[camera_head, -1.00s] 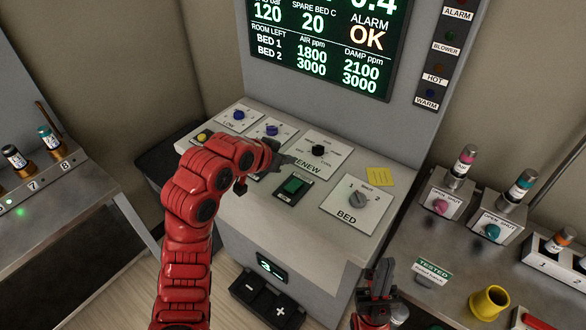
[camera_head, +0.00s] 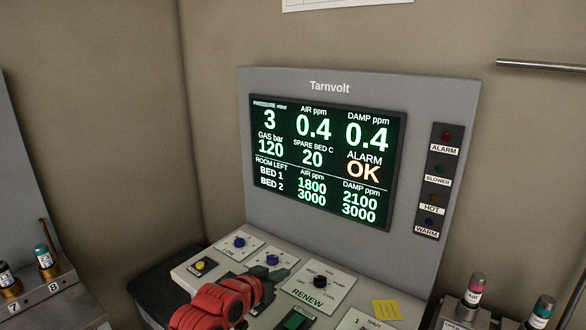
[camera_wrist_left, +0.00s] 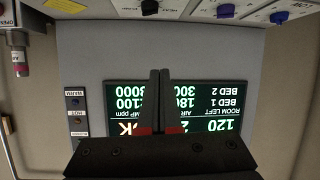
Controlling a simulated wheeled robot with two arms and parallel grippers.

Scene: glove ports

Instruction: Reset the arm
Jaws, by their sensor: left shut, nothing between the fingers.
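My left arm is red and comes in from the bottom of the head view, over the sloped control desk (camera_head: 225,255). My left gripper (camera_head: 280,275) is dark and sits above the desk, near the blue knob (camera_head: 272,260) and left of the RENEW panel (camera_head: 318,287). In the left wrist view the two fingers of my left gripper (camera_wrist_left: 160,75) are together with nothing between them. They stand in front of the screen (camera_wrist_left: 208,110), which shows upside down there. My right gripper is not in view.
The Tarnvolt console's screen (camera_head: 325,160) reads ALARM OK. Indicator lamps (camera_head: 436,180) line its right side. A yellow note (camera_head: 387,309) lies on the desk. Capped cylinders stand at the left (camera_head: 45,262) and right (camera_head: 474,291) edges. The space above the desk is open.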

